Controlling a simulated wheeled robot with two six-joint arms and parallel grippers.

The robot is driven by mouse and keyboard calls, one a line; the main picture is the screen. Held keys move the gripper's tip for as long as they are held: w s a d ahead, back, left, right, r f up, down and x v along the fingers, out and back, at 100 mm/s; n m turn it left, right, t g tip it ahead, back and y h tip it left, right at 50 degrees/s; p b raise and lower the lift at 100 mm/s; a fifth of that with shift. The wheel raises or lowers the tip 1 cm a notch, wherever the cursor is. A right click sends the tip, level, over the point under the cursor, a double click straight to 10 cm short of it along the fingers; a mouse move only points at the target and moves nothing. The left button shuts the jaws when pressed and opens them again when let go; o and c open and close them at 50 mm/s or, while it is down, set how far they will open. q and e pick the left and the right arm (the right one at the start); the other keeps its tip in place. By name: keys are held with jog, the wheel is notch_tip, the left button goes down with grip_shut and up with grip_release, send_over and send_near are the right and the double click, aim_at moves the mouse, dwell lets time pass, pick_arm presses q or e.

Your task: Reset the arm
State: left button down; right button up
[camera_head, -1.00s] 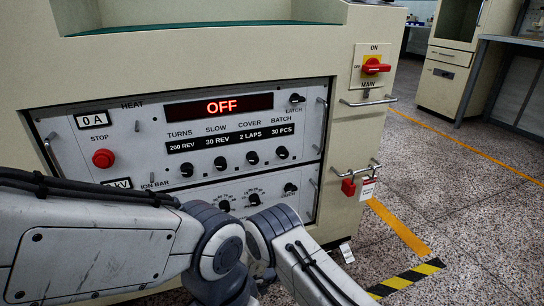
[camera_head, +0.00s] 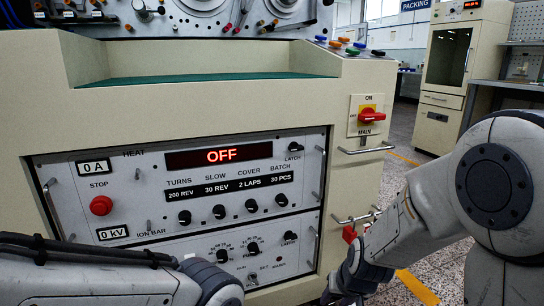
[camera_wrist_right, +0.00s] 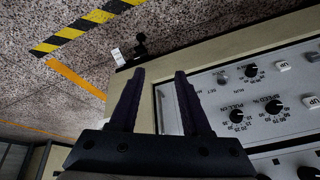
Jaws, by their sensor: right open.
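My right arm (camera_head: 490,190) comes in from the right side of the head view and reaches down to the cabinet's lower right corner. My right gripper (camera_head: 343,292) is at the bottom edge there, partly cut off. In the right wrist view, its two dark fingers (camera_wrist_right: 160,74) are apart with nothing between them, in front of the cabinet's lower panel and the floor. My left arm (camera_head: 85,285) lies across the lower left of the head view. Its gripper is out of the picture.
The beige cabinet with its control panel (camera_head: 230,180) fills the middle; its display (camera_head: 219,156) reads OFF. A red main switch (camera_head: 371,115) and a red padlock (camera_head: 349,233) are on its right side. Speckled floor with striped tape (camera_wrist_right: 90,25) lies beside it.

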jog(key=s+d+r+n+g, duration=0.15)
jog(key=s+d, duration=0.25)
jog(key=s, duration=0.5)
jog(key=s+a+r+n+g+p, duration=0.2)
jog(key=s+a+r+n+p, duration=0.2)
jog(key=s+a+r+p, duration=0.45)
jog(key=s+a+r+n+g+p, duration=0.1)
jog(key=s+a+r+n+p, duration=0.4)
jog(key=r, duration=0.6)
notch_tip(320, 180, up, 36)
jog(key=m+p, duration=0.1)
jog(key=p, duration=3.6)
jog(key=shift+s+a+r+m, duration=0.15)
jog(key=shift+r+m, duration=0.1)
jog(key=shift+m, duration=0.1)
